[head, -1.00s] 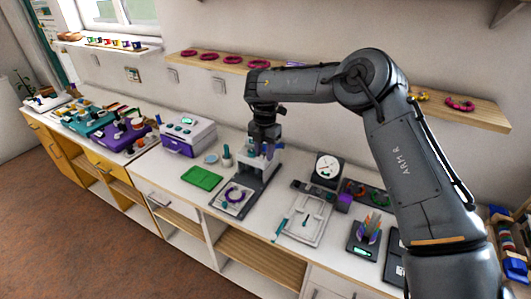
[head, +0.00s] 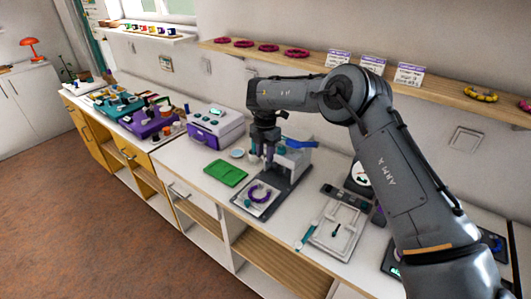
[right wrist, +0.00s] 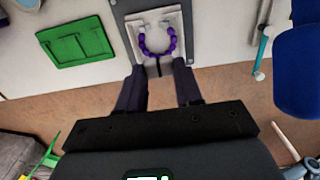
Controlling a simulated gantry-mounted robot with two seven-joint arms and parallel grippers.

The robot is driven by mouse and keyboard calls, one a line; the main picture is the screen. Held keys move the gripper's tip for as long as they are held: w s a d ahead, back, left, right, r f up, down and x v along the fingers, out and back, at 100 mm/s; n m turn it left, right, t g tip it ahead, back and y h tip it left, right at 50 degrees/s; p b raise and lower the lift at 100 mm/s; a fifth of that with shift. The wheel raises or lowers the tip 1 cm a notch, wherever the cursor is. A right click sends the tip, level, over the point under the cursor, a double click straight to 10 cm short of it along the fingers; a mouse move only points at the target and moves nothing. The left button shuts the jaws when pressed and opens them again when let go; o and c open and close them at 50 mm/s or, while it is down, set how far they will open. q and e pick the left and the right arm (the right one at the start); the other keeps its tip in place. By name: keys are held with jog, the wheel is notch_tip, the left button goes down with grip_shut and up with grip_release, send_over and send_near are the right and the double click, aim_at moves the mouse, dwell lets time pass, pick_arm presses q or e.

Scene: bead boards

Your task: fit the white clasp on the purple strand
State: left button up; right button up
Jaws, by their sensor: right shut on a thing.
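The purple strand (head: 260,193) lies as an open ring on a pale plate (head: 243,204) at the front of a grey device. In the right wrist view the strand (right wrist: 174,40) shows as a U, with pale pieces at its two ends. My right gripper (head: 268,160) points down above the plate, just behind the strand in the picture. In the right wrist view its two dark fingers (right wrist: 158,67) frame the near side of the strand. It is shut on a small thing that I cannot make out. I cannot pick out the white clasp for certain. My left gripper is not in view.
The grey device (head: 290,165) with a blue lever (head: 302,144) stands right behind the gripper. A green mat (head: 226,173) lies left of the plate. A white tray (head: 338,230) lies to the right. A purple and white box (head: 214,126) stands at the back left.

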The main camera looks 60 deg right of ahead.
notch_tip(320, 180, down, 9)
jog(key=b, duration=1.1)
send_over(264, 190)
jog(key=shift+f, duration=2.25)
jog(key=shift+f+b, duration=0.5)
jog(key=shift+f, duration=0.5)
jog(key=shift+f, duration=0.3)
